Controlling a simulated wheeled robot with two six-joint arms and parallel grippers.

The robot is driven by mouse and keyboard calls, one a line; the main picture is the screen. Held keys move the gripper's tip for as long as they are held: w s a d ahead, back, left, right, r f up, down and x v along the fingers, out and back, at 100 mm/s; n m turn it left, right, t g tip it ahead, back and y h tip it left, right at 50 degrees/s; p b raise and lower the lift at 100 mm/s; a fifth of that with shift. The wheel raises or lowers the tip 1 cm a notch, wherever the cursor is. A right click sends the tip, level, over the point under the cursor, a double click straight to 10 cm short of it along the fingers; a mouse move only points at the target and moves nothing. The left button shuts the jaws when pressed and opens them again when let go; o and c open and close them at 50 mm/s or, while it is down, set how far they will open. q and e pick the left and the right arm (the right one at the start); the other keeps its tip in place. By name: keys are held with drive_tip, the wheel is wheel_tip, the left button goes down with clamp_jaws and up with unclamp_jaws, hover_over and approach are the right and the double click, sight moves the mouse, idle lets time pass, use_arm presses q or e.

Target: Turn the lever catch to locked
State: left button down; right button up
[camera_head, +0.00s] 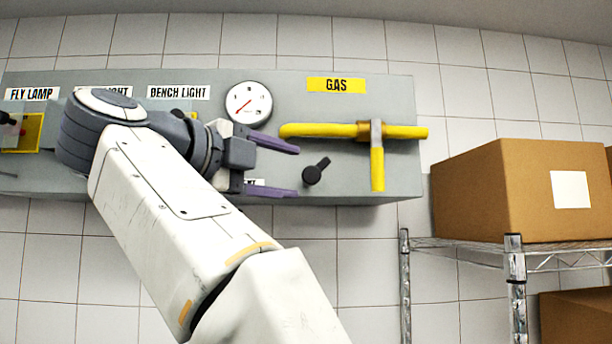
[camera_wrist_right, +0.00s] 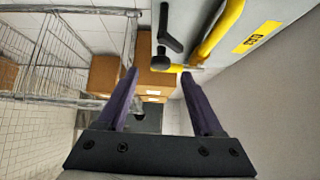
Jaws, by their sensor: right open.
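The lever catch (camera_head: 313,174) is a small black handle with a round hub on the grey wall panel (camera_head: 400,100), below the yellow gas pipe. Its arm points up and to the right. My right gripper (camera_head: 297,171) is open, with purple fingers pointing right, one above the other. The catch shows just right of the fingertips, at a height between them. I see no contact. In the right wrist view the black catch (camera_wrist_right: 168,30) shows above the open fingers (camera_wrist_right: 160,73), with nothing held between them. No locked mark is readable; a small label below is partly hidden. My left gripper is not in view.
A round gauge (camera_head: 249,103) sits above my gripper. A wire shelf (camera_head: 470,243) with a cardboard box (camera_head: 480,190) stands at right. My arm hides part of the panel.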

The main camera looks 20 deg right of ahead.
drive_tip(key=v, duration=0.3)
drive_tip(key=shift+s+a, duration=0.2)
drive_tip(key=shift+a, duration=0.1)
